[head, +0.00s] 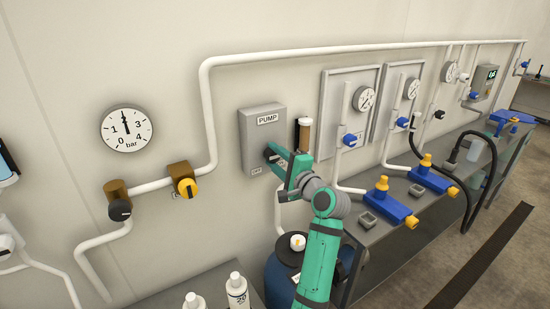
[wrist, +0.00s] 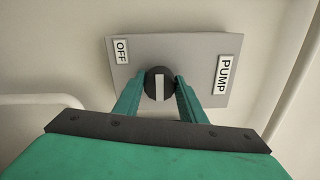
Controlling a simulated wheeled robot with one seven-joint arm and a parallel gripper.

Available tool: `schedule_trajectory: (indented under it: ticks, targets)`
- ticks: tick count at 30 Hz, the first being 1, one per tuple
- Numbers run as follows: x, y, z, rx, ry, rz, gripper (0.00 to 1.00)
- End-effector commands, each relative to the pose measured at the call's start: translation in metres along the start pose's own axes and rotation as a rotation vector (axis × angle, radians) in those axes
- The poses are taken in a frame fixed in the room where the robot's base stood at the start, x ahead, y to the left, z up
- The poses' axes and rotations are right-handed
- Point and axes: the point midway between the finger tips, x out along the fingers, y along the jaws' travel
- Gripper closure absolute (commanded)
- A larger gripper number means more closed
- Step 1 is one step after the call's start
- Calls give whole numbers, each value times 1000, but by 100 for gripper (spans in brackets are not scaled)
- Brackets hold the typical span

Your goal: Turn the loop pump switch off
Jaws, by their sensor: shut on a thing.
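The loop pump switch is a black round knob with a white bar (wrist: 159,86) on a grey box labelled PUMP (head: 262,120). In the wrist view the box's face (wrist: 195,88) shows the word OFF on the left and PUMP on the right. The white bar lies across the line between those two labels. My gripper (wrist: 159,88) has its green fingers on either side of the knob, shut on it.
A pressure gauge (head: 126,130) hangs at left, reading about 2 bar. A yellow-handled valve (head: 186,186) and a black-handled valve (head: 120,209) sit on the white pipe below it. A blue drum (head: 284,280) stands below. The bench (head: 440,214) holds blue fittings at right.

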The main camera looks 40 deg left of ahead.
Motion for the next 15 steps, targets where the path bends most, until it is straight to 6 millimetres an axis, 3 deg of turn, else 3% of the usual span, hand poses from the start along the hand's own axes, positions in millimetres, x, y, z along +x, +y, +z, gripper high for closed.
schedule_trajectory:
  ticks: [7, 8, 9, 10, 15]
  targets:
    - [1, 2, 1, 2, -2, 4, 85]
    - [1, 2, 1, 2, -2, 4, 58]
    - [1, 2, 1, 2, -2, 4, 49]
    - [1, 2, 1, 2, -2, 3, 44]
    - [0, 1, 0, 1, 0, 2, 44]
